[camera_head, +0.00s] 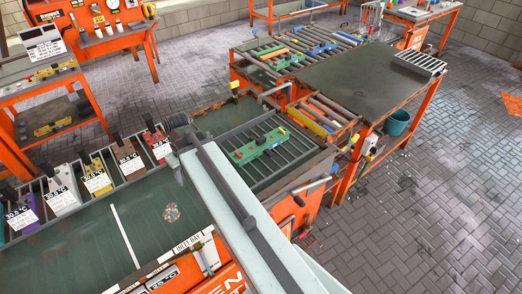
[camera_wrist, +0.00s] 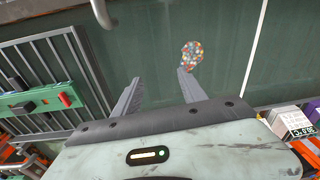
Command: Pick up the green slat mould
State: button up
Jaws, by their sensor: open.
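A green slat mould (camera_head: 258,147) with red and dark fittings lies on a rack of parallel grey bars beyond my arm. In the wrist view the green mould (camera_wrist: 30,103) is at the left edge, partly cut off by the frame. My gripper (camera_wrist: 158,78) is open and empty, its two grey fingers apart over the dark green bench surface. The mould is to the left of the fingers in the wrist view and not between them. In the head view my arm crosses the bench and hides part of it.
A pile of multicoloured pellets (camera_head: 171,213) lies on the dark green bench (camera_head: 75,247). A dark table (camera_head: 350,80) and a roller bed of coloured slats (camera_head: 300,48) stand behind. A teal bucket (camera_head: 397,122) is on the floor.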

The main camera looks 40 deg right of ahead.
jog(key=d+f+t+b, duration=0.2)
jog(key=d+f+b, duration=0.15)
jog(key=d, duration=1.45)
jog(key=m+t+h+b, duration=0.1)
jog(key=t+b, duration=0.1)
jog(key=b, duration=0.1)
send_near(269, 152)
jog(key=w+f, duration=0.1)
jog(key=b+x, duration=0.7)
jog(key=x, duration=0.1)
jog(key=shift+s+d+f, duration=0.1)
jog(key=shift+f, duration=0.05)
grip_shut()
